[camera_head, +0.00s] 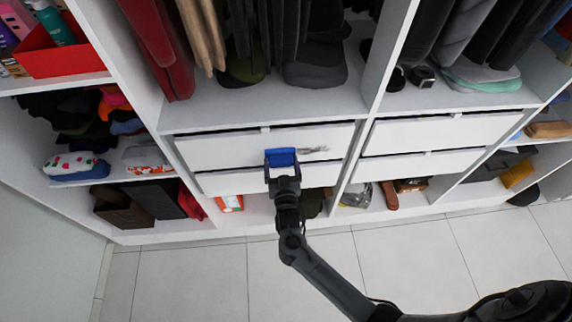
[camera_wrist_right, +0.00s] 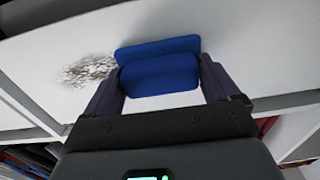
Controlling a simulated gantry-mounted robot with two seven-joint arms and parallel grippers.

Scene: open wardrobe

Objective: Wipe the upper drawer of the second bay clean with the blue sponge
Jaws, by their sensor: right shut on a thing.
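The upper drawer (camera_head: 214,150) of the second bay has a white front and is closed. A grey-brown smudge (camera_head: 314,150) is on its front, right of the middle. The smudge shows larger in the right wrist view (camera_wrist_right: 88,70), left of the sponge. My right gripper (camera_head: 282,164) is shut on the blue sponge (camera_head: 281,156) in front of this drawer, left of the smudge. In the right wrist view the sponge (camera_wrist_right: 160,72) sits between both fingers, close to the drawer front; I cannot tell if it touches. My left gripper is not in view.
A lower drawer (camera_head: 225,183) lies below, partly behind my right gripper. Two more drawers stand in the bay to the right, past a white upright (camera_head: 357,150). Clothes hang above, and a dark folded pile (camera_head: 315,68) is on the shelf. The tiled floor (camera_head: 190,275) in front is clear.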

